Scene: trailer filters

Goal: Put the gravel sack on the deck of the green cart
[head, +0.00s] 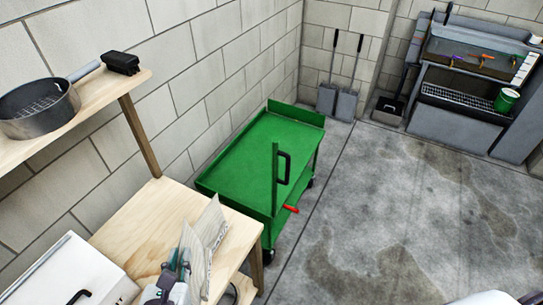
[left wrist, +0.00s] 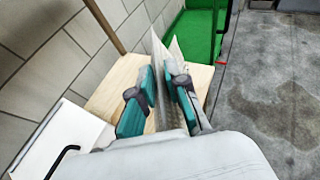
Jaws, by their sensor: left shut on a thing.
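The gravel sack (head: 207,236) is a pale grey, flat-looking bag. It stands upright over the front end of the wooden bench, and the frames do not show clearly whether it touches the top. My left gripper (head: 182,268) is shut on its lower part. In the left wrist view the sack (left wrist: 163,62) rises between the teal fingers of the left gripper (left wrist: 160,85). The green cart (head: 235,165) stands just beyond the bench, along the wall, with an empty deck. Part of the cart also shows in the left wrist view (left wrist: 199,30). My right gripper is not visible.
The wooden bench (head: 150,222) has a shelf (head: 98,92) with a pan (head: 38,108) on a post. A white box (head: 72,272) sits on the bench. The cart's black handle (head: 284,168) stands up at its near right side. The concrete floor to the right is clear.

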